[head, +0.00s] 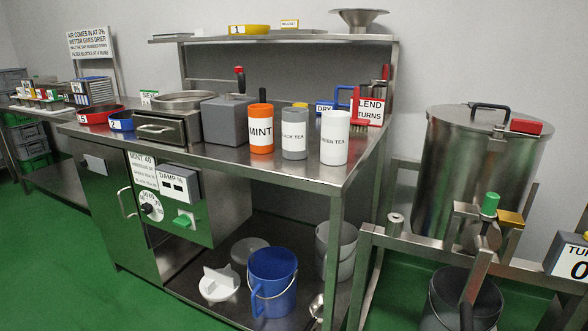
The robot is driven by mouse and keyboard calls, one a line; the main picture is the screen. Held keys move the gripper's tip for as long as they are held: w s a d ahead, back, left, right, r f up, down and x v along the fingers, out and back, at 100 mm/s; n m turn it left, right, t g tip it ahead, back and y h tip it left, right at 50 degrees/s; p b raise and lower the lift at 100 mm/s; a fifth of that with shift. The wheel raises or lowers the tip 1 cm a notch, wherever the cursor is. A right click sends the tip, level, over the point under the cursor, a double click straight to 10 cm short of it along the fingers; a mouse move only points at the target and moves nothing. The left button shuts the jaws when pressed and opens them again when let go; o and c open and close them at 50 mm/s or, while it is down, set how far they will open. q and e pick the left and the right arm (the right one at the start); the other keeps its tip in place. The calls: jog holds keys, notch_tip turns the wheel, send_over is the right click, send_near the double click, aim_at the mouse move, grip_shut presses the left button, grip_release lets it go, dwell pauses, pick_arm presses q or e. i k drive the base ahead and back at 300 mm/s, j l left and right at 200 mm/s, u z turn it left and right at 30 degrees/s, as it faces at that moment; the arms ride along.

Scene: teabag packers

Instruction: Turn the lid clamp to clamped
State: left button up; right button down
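A large steel drum (462,175) stands at the right on a metal frame. Its steel lid (450,117) sits on top and carries a dark arched handle (491,106). A red block (526,126) lies at the right front edge of the lid; it looks like the lid clamp, but I cannot tell its setting from here. Neither of my grippers is in view.
A steel workbench (250,158) with canisters and a grey box (226,120) fills the middle. The drum's frame (400,238) has a green-knobbed lever (489,204) in front. A blue bucket (272,280) stands on the bench's lower shelf. Green floor is clear at lower left.

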aim_at(531, 130)
jog(key=z, duration=1.25)
